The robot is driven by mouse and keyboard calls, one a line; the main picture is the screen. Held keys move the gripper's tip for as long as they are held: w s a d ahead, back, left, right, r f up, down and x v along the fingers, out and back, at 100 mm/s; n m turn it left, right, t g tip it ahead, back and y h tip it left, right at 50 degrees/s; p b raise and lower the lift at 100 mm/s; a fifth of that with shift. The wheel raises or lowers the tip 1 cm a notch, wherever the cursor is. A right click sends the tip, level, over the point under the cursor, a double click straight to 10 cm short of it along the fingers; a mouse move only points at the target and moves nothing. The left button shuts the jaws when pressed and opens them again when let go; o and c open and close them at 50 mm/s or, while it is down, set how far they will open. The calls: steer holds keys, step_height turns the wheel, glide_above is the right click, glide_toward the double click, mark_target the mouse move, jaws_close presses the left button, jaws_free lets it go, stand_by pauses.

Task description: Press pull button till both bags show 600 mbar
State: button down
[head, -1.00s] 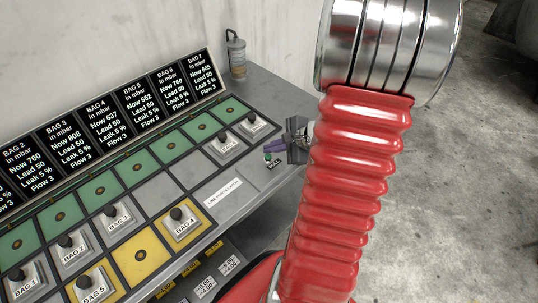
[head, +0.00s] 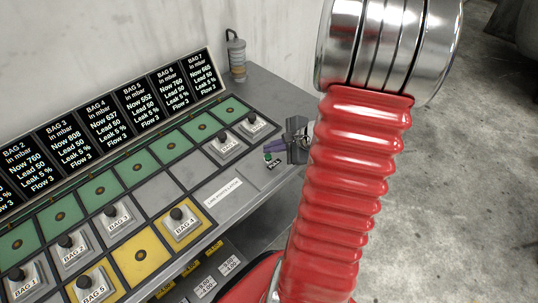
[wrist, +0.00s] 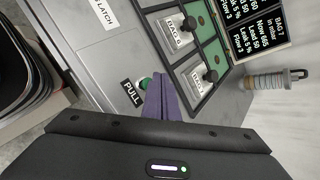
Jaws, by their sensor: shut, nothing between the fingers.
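The green PULL button (head: 267,157) sits on the grey panel beside its black PULL label, at the desk's right end. It also shows in the wrist view (wrist: 145,83). My gripper (head: 276,148) is shut and empty, its purple fingers (wrist: 158,82) pointing down right beside the button. I cannot tell whether they touch it. The display (head: 110,125) shows several bags; Bag 4 seems to read Now 637, Bag 5 Now 552, Bag 6 Now 760 and Bag 7 Now 665. Bag 1's reading is out of view.
Black-knobbed bag levers stand on the panel, with Bag 6 (head: 227,144) and Bag 7 (head: 252,122) nearest my gripper. A grey metal canister (head: 236,57) stands behind at the desk's end. Bare floor (head: 450,190) lies to the right.

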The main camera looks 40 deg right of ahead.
steer(key=shift+f, duration=0.95)
stand_by(1.4)
stand_by(0.3)
steer(key=shift+r, duration=1)
steer(key=shift+r, duration=2.5)
